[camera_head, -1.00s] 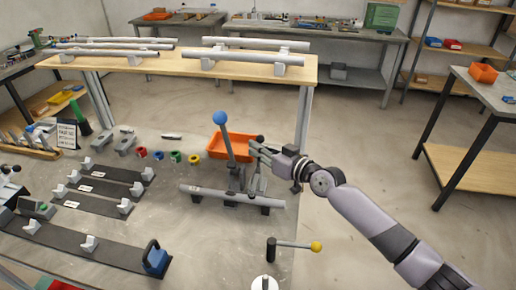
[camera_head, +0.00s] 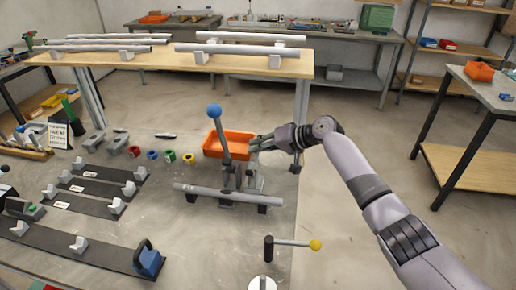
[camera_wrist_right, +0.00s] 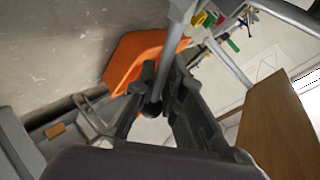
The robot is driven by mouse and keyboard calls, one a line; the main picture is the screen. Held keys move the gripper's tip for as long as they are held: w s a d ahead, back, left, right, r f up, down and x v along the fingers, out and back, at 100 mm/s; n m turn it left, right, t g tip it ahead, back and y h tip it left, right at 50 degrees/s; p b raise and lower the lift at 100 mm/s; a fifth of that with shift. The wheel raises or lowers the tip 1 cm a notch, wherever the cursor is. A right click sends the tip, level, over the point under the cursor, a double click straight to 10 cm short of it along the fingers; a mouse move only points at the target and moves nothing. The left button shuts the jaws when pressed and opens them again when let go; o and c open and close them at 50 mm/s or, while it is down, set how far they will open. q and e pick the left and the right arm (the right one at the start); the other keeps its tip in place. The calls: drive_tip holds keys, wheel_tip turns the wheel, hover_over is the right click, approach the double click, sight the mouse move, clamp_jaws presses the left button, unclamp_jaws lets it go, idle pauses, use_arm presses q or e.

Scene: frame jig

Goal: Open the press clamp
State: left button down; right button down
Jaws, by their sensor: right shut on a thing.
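The press clamp stands on the near bench behind a grey tube (camera_head: 222,196) lying in dark supports. Its upright grey lever (camera_head: 222,140) with a blue ball (camera_head: 214,111) leans slightly left. My right gripper (camera_head: 254,144) reaches in from the right, just right of the lever. In the right wrist view the fingers (camera_wrist_right: 158,112) close around a small dark knob (camera_wrist_right: 151,104), which looks like part of the clamp's handle; a grey bar (camera_wrist_right: 178,45) runs up beyond it. The fingers hide the grip itself in the head view. My left gripper does not show.
An orange bin (camera_head: 238,135) sits just behind the clamp. A lever with a yellow ball (camera_head: 316,245) stands in front on the bench. Black jigs (camera_head: 90,255) lie at left, with coloured rings (camera_head: 170,156) behind. Floor right of the bench is clear.

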drive_tip(key=shift+w+f+m+g+b, duration=0.3)
drive_tip(key=shift+m+g+b, duration=0.1)
drive_tip(key=shift+b, duration=0.1)
drive_tip(key=shift+d, duration=0.1)
idle(0.3)
drive_tip(key=c, duration=2)
unclamp_jaws()
drive_tip(key=shift+f, duration=0.1)
drive_tip(key=shift+c, duration=0.2)
drive_tip(key=o, duration=0.3)
drive_tip(key=shift+w+f+g, duration=0.1)
drive_tip(key=shift+f+g, duration=0.1)
drive_tip(key=shift+g, duration=0.1)
drive_tip(key=shift+o, duration=0.2)
drive_tip(key=v, duration=1.2)
